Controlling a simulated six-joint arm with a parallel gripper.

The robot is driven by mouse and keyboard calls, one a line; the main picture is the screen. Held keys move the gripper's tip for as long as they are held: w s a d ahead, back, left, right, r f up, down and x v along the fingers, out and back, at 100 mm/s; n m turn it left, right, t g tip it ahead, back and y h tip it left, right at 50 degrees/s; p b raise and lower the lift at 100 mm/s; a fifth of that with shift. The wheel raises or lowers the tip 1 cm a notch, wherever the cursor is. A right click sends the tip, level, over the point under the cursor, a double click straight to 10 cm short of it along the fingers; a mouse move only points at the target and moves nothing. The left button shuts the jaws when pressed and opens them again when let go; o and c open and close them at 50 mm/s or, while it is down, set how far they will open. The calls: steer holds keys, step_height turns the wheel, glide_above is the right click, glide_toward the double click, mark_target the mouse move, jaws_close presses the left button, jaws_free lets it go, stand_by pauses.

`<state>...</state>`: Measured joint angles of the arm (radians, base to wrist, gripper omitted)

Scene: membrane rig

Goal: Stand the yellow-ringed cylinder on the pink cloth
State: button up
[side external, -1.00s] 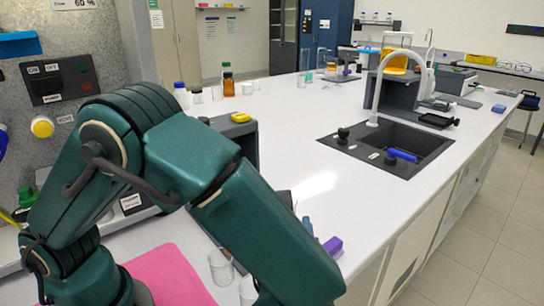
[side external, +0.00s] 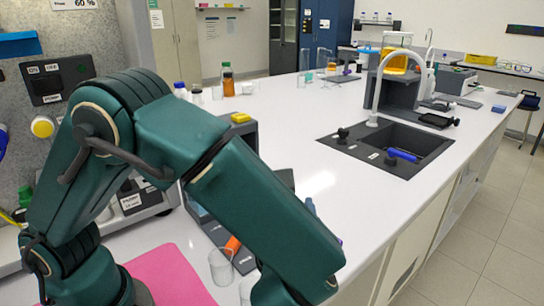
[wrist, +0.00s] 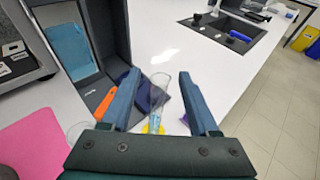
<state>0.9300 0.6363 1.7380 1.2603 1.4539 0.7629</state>
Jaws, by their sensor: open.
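In the wrist view, a clear glass cylinder (wrist: 157,100) with a yellow ring (wrist: 152,126) near its lower end shows between the two fingers of my gripper (wrist: 160,75). My gripper is open, one finger to each side of the cylinder; I cannot tell whether either touches it. The pink cloth (wrist: 35,146) lies to the left in the wrist view. It also lies flat on the bench at the bottom of the side external view (side external: 172,272). There, the cylinder cannot be made out and my gripper is out of sight.
An orange object (wrist: 104,105) lies just left of my gripper, beside a dark grey apparatus (wrist: 92,60). A dark purple-blue object (wrist: 146,92) is behind the cylinder. Clear beakers (side external: 220,267) stand right of the cloth. The sink (side external: 385,150) is farther off.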

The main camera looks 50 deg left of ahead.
steer(key=shift+x, duration=1.9)
jaws_close()
